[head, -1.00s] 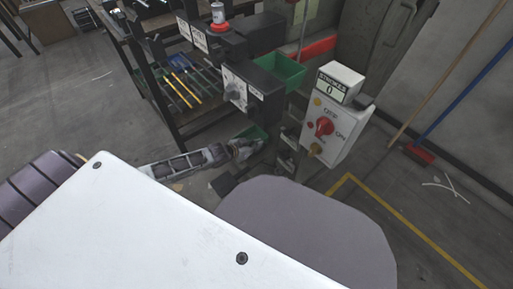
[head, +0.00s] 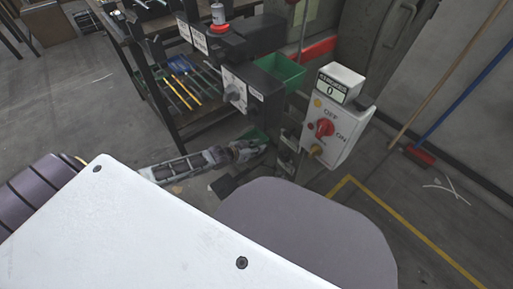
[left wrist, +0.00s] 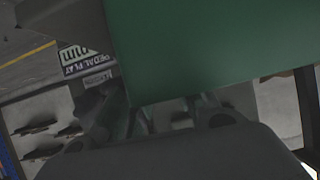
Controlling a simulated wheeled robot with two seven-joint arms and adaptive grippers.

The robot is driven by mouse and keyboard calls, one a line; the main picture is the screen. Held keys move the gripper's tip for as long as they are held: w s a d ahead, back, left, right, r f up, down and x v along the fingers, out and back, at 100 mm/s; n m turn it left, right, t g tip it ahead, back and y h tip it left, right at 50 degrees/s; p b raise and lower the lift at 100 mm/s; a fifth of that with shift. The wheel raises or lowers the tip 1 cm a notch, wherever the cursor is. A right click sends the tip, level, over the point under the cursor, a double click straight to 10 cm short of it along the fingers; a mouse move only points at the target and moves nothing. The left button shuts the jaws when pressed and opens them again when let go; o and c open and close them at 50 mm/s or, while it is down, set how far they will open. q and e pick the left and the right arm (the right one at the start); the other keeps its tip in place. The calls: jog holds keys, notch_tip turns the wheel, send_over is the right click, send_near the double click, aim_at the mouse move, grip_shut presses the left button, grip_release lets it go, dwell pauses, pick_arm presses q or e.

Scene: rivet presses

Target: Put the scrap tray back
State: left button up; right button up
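The green scrap tray (head: 256,134) shows only in part in the head view, low beside the press, at the end of my left arm. In the left wrist view the green tray (left wrist: 215,50) fills the upper middle, very close to the camera. My left gripper (head: 252,149) appears shut on the tray's near edge; the fingertips are largely hidden. In the left wrist view the dark gripper body covers the bottom. My right gripper is not in view.
A second green bin (head: 283,69) sits higher at the press. A white control box (head: 335,125) with a red knob stands right of the tray. A rack (head: 180,90) with coloured bars is behind left. A pedal plate label (left wrist: 82,58) shows in the left wrist view.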

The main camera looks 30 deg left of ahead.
pick_arm(q)
jog(key=shift+s+r, duration=0.1)
jog(key=shift+p+v, duration=0.8)
jog(key=shift+v, duration=0.5)
jog(key=shift+p+v, duration=1.25)
jog(key=shift+v, duration=1.3)
jog(key=shift+p+v, duration=0.95)
jog(key=shift+v, duration=1.1)
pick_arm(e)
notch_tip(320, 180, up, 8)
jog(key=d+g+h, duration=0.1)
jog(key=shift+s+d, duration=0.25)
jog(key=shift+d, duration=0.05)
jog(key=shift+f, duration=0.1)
